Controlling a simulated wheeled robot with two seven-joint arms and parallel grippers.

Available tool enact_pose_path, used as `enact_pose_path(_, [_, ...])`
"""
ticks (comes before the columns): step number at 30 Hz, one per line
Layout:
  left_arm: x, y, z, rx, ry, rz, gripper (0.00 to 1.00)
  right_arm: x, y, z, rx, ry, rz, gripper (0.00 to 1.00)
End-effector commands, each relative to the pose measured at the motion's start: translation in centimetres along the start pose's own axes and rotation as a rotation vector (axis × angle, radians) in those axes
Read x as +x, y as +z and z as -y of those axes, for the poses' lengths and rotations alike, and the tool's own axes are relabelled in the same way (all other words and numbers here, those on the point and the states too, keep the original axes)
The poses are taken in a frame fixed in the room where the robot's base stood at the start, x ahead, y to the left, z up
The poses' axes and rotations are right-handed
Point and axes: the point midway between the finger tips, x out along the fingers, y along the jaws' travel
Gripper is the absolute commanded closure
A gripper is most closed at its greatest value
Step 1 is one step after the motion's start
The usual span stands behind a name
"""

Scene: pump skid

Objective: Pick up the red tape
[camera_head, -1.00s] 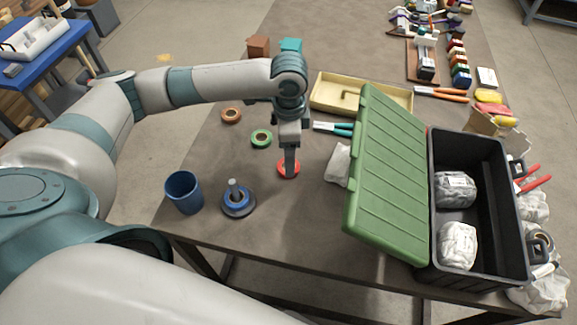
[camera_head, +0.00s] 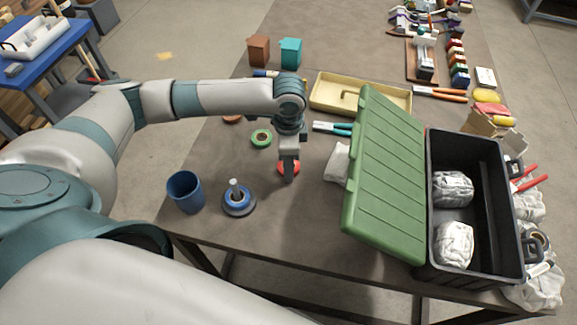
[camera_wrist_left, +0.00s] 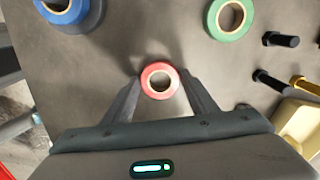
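The red tape (camera_head: 281,168) is a small roll lying flat on the brown table. My left gripper (camera_head: 290,178) points down at it and partly hides it in the head view. In the left wrist view the red tape (camera_wrist_left: 160,67) lies between the two fingertips of my left gripper (camera_wrist_left: 161,77), one finger on each side. The fingers are apart, with the roll close to both; I cannot tell whether they touch it. My right gripper is not in view.
A green tape (camera_head: 252,138) lies behind the red one. A blue tape (camera_head: 238,203) sits around a peg on a dark base, beside a blue cup (camera_head: 184,194). The green lid (camera_head: 385,180) of a black toolbox (camera_head: 513,225) stands to the right. Bare table lies in front.

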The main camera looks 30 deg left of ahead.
Motion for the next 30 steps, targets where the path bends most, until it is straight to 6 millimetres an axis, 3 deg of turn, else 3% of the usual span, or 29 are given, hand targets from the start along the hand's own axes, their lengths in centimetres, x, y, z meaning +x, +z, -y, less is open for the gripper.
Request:
enact_pose_path(1, [0.0,0.0,0.0,0.0,0.0,0.0,0.6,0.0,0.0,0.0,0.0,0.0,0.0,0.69])
enact_pose_path(3, [0.0,0.0,0.0,0.0,0.0,0.0,0.72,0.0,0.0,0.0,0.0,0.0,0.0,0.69])
enact_pose_path(17, [-0.9,-0.1,0.1,-0.001,-0.002,-0.002,0.72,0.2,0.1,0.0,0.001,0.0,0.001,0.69])
enact_pose_path(30, [-7.4,-0.1,0.1,-0.001,-0.003,-0.003,0.72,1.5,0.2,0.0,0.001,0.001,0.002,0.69])
